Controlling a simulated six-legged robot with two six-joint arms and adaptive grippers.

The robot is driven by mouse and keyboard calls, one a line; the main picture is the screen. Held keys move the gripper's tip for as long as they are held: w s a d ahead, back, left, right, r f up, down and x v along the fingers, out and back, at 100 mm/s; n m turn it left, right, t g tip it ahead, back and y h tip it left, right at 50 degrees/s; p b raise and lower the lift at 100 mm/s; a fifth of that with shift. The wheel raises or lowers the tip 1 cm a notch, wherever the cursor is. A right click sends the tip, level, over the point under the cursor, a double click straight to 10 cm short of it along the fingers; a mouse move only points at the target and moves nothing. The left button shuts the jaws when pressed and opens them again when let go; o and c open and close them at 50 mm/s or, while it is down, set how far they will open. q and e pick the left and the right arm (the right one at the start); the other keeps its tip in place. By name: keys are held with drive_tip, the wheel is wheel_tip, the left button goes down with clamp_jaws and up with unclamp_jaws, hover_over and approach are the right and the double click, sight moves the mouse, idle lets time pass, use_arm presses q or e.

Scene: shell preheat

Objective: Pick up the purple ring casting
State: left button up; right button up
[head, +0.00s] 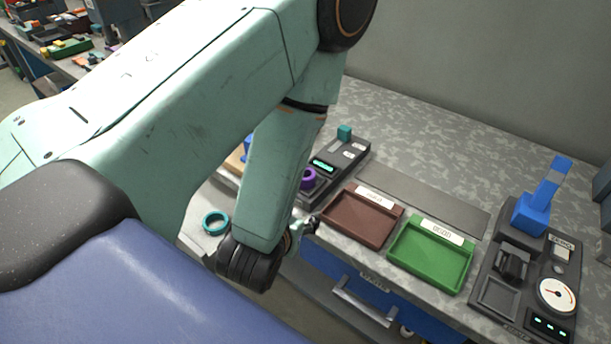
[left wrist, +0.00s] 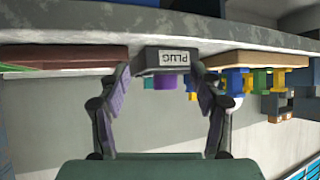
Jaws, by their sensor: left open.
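The purple ring casting (head: 308,178) sits on a dark device (head: 352,153) with a lit green display, near the back edge of my left arm. In the left wrist view, which looks upside down, a purple piece (left wrist: 165,82) shows at a dark block labelled PLUG (left wrist: 166,60). My left gripper (head: 310,226) is partly hidden by its own arm in the head view, in front of the device. In the left wrist view its two fingers (left wrist: 163,90) are spread apart, with the purple piece farther off between them and nothing held. My right gripper is not in view.
A brown tray (head: 328,222) and a green tray (head: 399,262) stand right of the device. A gauge station (head: 569,268) with a blue lever (head: 533,207) is at far right. A teal ring (head: 206,217) lies left. A grey strip (head: 430,199) lies behind the trays.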

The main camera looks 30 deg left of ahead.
use_arm(q)
drive_tip(key=r, duration=0.1)
drive_tip(key=w+r+t, duration=0.1)
drive_tip(key=r, duration=0.1)
drive_tip(key=w+r+t+y, duration=0.1)
drive_tip(key=shift+w+a+r+n, duration=0.1)
drive_tip(key=shift+w+r+n, duration=0.15)
drive_tip(key=shift+r+n, duration=0.05)
drive_tip(key=shift+w, duration=0.15)
drive_tip(key=shift+w+a+f, duration=0.3)
drive_tip(key=shift+w+a, duration=0.05)
drive_tip(key=shift+w, duration=0.15)
drive_tip(key=shift+w+a+f, duration=0.25)
drive_tip(key=shift+w+a, duration=0.1)
drive_tip(key=shift+w, duration=0.1)
drive_tip(key=x, duration=0.4)
drive_tip(key=shift+w+a+f, duration=0.1)
drive_tip(key=shift+a+f, duration=0.05)
drive_tip(key=shift+a, duration=0.05)
drive_tip(key=shift+w+a+f, duration=0.15)
drive_tip(key=shift+w+a, duration=0.05)
drive_tip(key=shift+w, duration=0.1)
drive_tip(key=shift+d, duration=0.1)
drive_tip(key=shift+c, duration=0.2)
